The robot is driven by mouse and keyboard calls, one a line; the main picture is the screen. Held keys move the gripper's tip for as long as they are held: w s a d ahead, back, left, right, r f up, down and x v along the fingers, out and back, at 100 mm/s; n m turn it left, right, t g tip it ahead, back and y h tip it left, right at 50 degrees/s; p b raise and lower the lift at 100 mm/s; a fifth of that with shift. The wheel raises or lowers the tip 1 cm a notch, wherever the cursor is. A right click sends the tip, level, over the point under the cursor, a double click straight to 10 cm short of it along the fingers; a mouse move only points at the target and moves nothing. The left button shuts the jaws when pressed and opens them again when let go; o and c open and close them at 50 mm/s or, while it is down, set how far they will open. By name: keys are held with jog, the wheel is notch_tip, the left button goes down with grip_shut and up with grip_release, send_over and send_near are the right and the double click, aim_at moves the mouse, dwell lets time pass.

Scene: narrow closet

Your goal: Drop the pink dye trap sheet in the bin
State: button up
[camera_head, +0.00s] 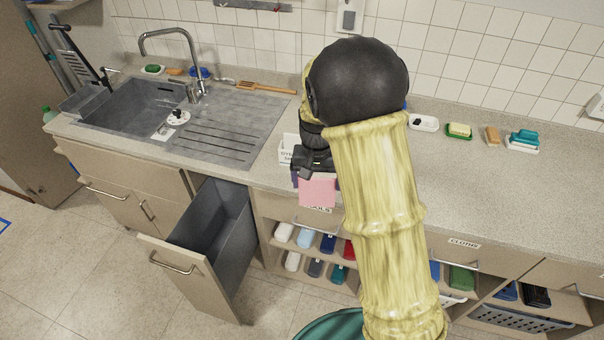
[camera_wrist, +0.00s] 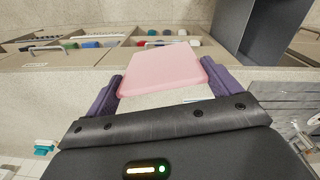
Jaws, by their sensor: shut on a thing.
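The pink dye trap sheet (camera_head: 317,191) hangs from my gripper (camera_head: 312,172) at the front edge of the counter, in front of the drawer row. In the wrist view the pink sheet (camera_wrist: 164,70) lies between the two purple fingers of my gripper (camera_wrist: 162,88), which are shut on it. The grey bin (camera_head: 216,224) is in the pulled-out cabinet drawer under the sink, left of and below my gripper. It is open at the top, and its floor is hard to see. It also shows in the wrist view (camera_wrist: 262,30) at the upper right.
A white labelled box (camera_head: 287,148) stands on the counter just behind my gripper. The sink (camera_head: 140,104) and ribbed drainer are at left. Open shelves with several coloured items (camera_head: 328,243) lie below the counter. A green round tub (camera_head: 335,325) stands at the bottom.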

jog(key=d+f, duration=0.4)
jog(key=f, duration=0.3)
jog(key=w+d+f+n, duration=0.1)
jog(key=d+f, duration=0.4)
jog(key=f, duration=0.3)
jog(key=shift+w+f+n, duration=0.25)
jog(key=shift+w+n, duration=0.05)
jog(key=shift+a, duration=0.15)
